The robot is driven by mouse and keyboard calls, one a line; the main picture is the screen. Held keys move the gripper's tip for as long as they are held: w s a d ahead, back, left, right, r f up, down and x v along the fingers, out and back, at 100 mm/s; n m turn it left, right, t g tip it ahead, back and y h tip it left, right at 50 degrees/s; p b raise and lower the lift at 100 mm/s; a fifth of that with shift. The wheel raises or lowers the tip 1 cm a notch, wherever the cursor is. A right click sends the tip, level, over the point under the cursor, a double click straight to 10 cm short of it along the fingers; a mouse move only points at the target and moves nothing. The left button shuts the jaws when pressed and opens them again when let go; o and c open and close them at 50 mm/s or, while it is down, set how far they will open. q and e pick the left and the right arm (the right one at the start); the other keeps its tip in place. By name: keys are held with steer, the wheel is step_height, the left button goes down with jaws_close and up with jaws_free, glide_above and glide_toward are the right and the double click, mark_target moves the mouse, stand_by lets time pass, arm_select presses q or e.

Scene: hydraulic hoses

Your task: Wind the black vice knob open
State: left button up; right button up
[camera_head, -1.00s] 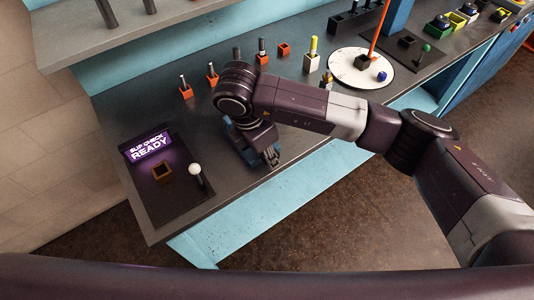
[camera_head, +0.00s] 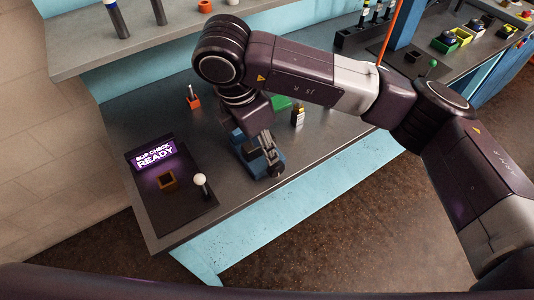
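The blue vice (camera_head: 247,158) stands near the front edge of the grey bench, right of the lit panel. My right arm comes in from the right and bends down over the vice. My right gripper (camera_head: 271,153) is at the vice's upper right part, small and dark against it. Whether its fingers are open or shut does not show clearly. My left gripper is not in view.
A dark board with a "SLIP CHECK READY" sign (camera_head: 153,152), a small open box (camera_head: 167,181) and a white-topped lever (camera_head: 200,180) lies left of the vice. An orange holder (camera_head: 194,102) stands behind. A raised shelf (camera_head: 160,40) runs along the back.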

steer(key=shift+s+a+r, duration=0.1)
steer(key=shift+r, duration=0.45)
